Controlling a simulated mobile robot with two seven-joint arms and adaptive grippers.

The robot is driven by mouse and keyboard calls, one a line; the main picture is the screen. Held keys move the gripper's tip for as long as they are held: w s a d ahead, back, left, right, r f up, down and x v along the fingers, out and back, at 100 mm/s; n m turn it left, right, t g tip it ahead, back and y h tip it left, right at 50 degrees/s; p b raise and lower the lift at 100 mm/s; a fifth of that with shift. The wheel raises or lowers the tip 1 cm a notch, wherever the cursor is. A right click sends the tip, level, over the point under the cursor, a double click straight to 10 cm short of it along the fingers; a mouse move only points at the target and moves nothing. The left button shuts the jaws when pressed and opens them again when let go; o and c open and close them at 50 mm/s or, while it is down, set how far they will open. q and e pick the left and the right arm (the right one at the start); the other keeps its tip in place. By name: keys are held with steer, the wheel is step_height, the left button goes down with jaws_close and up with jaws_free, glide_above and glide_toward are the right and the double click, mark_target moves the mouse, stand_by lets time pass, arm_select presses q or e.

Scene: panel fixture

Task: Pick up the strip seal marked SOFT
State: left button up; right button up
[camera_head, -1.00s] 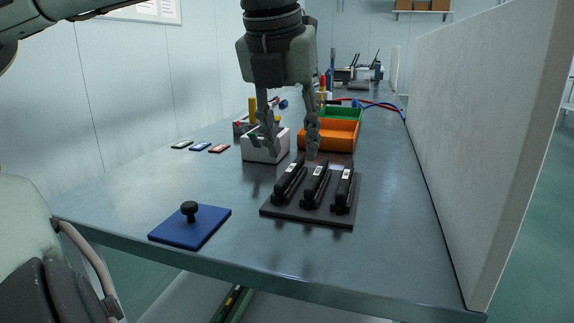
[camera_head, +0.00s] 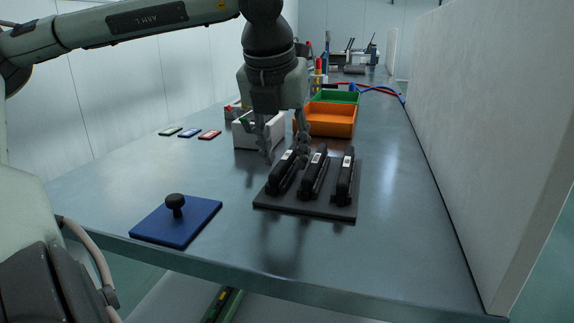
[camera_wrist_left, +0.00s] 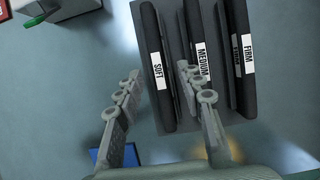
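The strip seal marked SOFT (camera_wrist_left: 156,75) is a long black bar with a white label. It is the leftmost of three seals on a dark grey tray (camera_head: 265,203), and it also shows in the head view (camera_head: 281,178). My left gripper (camera_head: 286,160) is open and empty, pointing down over the tray's left side. In the left wrist view my left gripper (camera_wrist_left: 160,76) has its fingers apart on either side of the SOFT seal's line; its height above the seal is hard to tell. My right gripper is out of view.
The MEDIUM seal (camera_wrist_left: 203,62) lies close beside, with the FIRM seal (camera_wrist_left: 241,60) beyond. A blue plate (camera_head: 160,225) with a black knob is at front left. A white box (camera_head: 245,138) and orange bin (camera_head: 335,122) stand behind. A pale panel (camera_head: 475,130) borders the right.

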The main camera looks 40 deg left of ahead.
mark_target(284, 155)
arm_select(q)
steer(key=shift+c, duration=0.5)
jaws_close()
steer(key=shift+r, duration=0.5)
steer(key=r, duration=0.2)
steer(key=r+p, duration=0.1)
steer(key=shift+w+a+r, duration=0.4)
steer(key=w+a+r+p, duration=0.1)
steer(key=w+a+r, duration=0.5)
steer(key=w+a, duration=0.1)
steer(key=shift+w+p, duration=0.3)
steer(key=shift+w, duration=0.1)
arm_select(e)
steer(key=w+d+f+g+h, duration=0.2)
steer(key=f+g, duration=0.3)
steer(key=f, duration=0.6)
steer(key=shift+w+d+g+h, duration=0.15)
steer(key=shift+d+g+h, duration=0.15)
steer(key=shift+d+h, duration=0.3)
